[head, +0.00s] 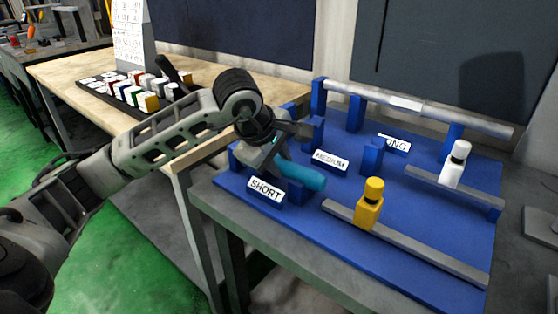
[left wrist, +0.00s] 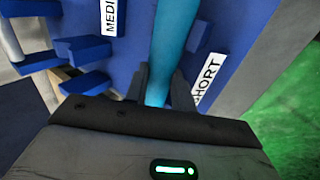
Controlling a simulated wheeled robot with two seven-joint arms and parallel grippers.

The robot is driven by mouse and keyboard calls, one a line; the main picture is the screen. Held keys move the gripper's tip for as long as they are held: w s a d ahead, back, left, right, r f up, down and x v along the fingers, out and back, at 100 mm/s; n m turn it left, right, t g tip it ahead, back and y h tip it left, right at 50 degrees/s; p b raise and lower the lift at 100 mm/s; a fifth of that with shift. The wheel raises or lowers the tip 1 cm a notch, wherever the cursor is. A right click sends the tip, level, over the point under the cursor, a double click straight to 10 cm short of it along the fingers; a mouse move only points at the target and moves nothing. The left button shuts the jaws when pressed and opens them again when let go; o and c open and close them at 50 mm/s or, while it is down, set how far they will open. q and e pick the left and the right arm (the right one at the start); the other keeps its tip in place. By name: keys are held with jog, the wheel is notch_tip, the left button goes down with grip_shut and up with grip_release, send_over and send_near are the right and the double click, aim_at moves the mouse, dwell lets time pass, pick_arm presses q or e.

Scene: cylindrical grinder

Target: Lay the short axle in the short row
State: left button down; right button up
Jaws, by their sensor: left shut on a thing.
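A teal rod (head: 301,176), which I take as the short axle, is just behind the SHORT label (head: 265,190) on the blue rack (head: 330,222). My left gripper (head: 277,162) is shut on its left end. In the left wrist view the axle (left wrist: 174,40) runs up from between the fingers (left wrist: 160,92), with the SHORT label (left wrist: 208,82) to its right. The axle lies low over the rack, near the short row's blue supports (head: 296,192). I cannot tell whether it rests in them. My right gripper is not in view.
A long grey bar (head: 440,110) lies across the rear supports. The MEDIUM label (head: 330,160) is close behind the axle. A yellow block (head: 369,204) and a white one (head: 455,164) stand on grey rails at the right. A wooden bench (head: 62,72) is at left.

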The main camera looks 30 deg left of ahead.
pick_arm(q)
jog(key=shift+r, duration=0.1)
jog(key=shift+f+b, duration=0.3)
jog(key=shift+b, duration=0.05)
jog(key=c, duration=1.2)
grip_release()
jog(key=shift+o, duration=0.2)
jog(key=shift+r, duration=0.2)
jog(key=shift+s+r+p, duration=0.1)
jog(key=shift+r+p, duration=0.15)
jog(key=shift+p, duration=0.2)
jog(key=v, duration=1.1)
jog(key=shift+s+r, duration=0.2)
jog(key=shift+r, duration=0.05)
